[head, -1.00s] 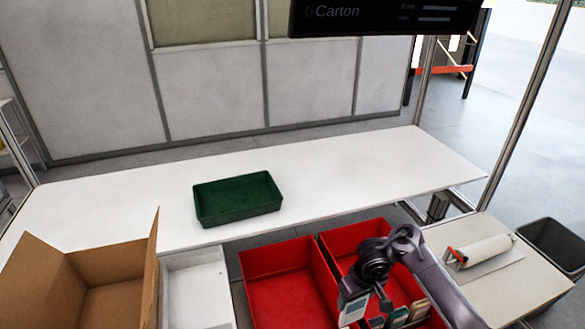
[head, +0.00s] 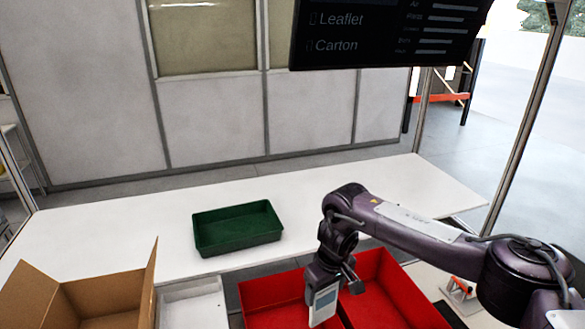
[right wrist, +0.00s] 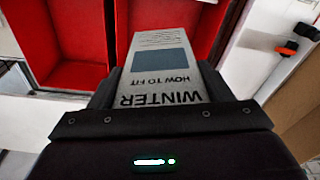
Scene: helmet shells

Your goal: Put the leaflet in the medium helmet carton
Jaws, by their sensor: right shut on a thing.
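My right gripper (head: 322,284) is shut on a leaflet (head: 323,306), a pale card with a blue-grey panel. It hangs from the fingers in front of the red bins. In the right wrist view the leaflet (right wrist: 160,68) sits between the fingers, and its upside-down print reads "HOW TO FIT" and "WINTER". An open brown carton (head: 105,297) stands at the lower left with its flaps up, well left of the gripper. Its size mark and its inside bottom do not show. My left gripper is not in view.
Red bins (head: 262,291) lie below and behind the leaflet. A white tray (head: 190,291) sits between carton and bins. A green tray (head: 237,228) rests on the white table (head: 110,225), otherwise clear. A dark screen (head: 385,35) hangs above.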

